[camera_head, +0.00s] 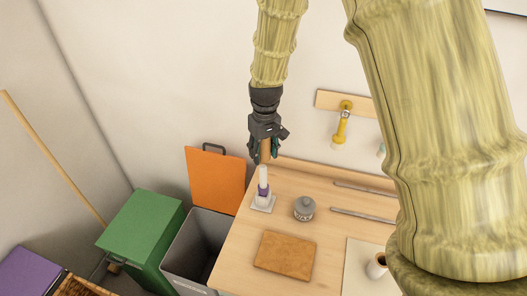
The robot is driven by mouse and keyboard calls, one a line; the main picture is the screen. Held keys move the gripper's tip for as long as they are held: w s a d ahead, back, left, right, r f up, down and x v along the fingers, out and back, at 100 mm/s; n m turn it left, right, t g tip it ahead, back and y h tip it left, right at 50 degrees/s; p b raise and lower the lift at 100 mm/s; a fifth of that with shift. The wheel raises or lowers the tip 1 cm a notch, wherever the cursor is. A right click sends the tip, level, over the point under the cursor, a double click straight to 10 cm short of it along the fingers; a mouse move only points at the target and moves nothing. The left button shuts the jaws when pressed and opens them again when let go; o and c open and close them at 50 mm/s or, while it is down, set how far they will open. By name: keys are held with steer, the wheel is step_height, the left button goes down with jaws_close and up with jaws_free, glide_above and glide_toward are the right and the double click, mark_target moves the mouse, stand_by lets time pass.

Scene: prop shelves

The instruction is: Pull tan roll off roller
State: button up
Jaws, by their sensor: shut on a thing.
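My gripper (266,157) points down from the hanging arm and is shut on the tan roll (265,151), which shows between its dark fingers. Directly below is the upright roller, with a white post (264,173), a purple band (263,188) and a pale square base (262,204) on the wooden table. The roll's lower end lines up with the top of the white post. I cannot tell whether the roll still surrounds the post or is just clear of it. The fingers hide part of the roll.
A grey lidded jar (304,208) and a brown board (285,255) are on the table (236,262), with two metal strips and a cup (376,265) to the right. A grey bin (190,252) with an orange lid (215,178) and a green box (145,235) stand left.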

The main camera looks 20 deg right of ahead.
mark_target(262, 146)
steer(key=shift+r+p, duration=0.3)
steer(key=shift+r, duration=1.3)
